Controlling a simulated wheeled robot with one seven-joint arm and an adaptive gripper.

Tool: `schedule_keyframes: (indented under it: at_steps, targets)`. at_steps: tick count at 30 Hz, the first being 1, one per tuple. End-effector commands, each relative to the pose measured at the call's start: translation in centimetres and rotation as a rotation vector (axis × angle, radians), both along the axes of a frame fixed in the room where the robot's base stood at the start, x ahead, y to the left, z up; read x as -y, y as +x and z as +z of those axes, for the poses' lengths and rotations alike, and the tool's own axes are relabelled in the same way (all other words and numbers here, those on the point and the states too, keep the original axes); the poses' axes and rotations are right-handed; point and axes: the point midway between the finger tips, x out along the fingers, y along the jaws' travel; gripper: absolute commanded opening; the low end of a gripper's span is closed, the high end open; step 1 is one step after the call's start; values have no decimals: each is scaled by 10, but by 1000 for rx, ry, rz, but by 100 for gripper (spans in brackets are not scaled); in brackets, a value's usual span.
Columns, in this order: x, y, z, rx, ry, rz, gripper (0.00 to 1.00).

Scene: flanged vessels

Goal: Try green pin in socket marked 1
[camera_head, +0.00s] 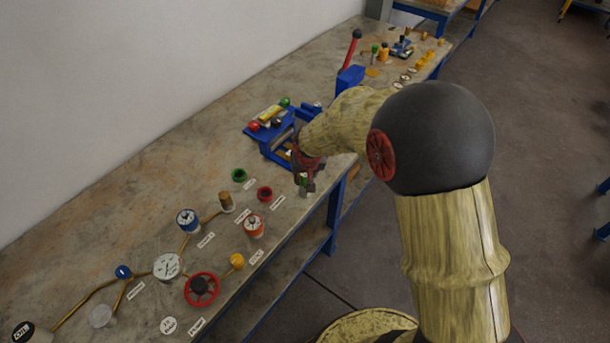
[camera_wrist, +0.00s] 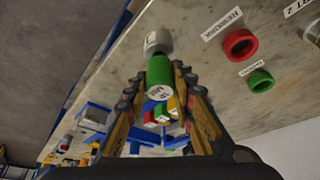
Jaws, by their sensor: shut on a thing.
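My gripper (camera_head: 308,174) is shut on the green pin and holds it near the front edge of the bench. The green pin (camera_wrist: 159,70) sits between my fingertips in the wrist view, with a pale label on its near end. A pale grey cylinder (camera_wrist: 157,40) shows just beyond it; I cannot tell whether it is part of the pin. In the head view the pin (camera_head: 303,182) is small and partly covered by the fingers. A red ring (camera_head: 265,194) and a green ring (camera_head: 239,175) stand on the bench to its left. No socket marked 1 can be made out.
A blue rack (camera_head: 259,133) with coloured pieces stands behind my gripper. Gauges, a red handwheel (camera_head: 201,289), a blue-topped vessel (camera_head: 187,219) and a red-topped vessel (camera_head: 253,226) stand at the left. A blue lever press (camera_head: 350,77) stands farther along. The bench's front edge is close.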

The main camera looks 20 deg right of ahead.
Motion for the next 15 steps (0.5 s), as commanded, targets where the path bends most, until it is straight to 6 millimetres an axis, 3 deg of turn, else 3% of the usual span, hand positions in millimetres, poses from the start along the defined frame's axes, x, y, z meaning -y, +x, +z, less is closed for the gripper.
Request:
schedule_keyframes:
  at_steps: [15]
  targets:
    - [0, 0, -10, 0, 0, 0, 0]
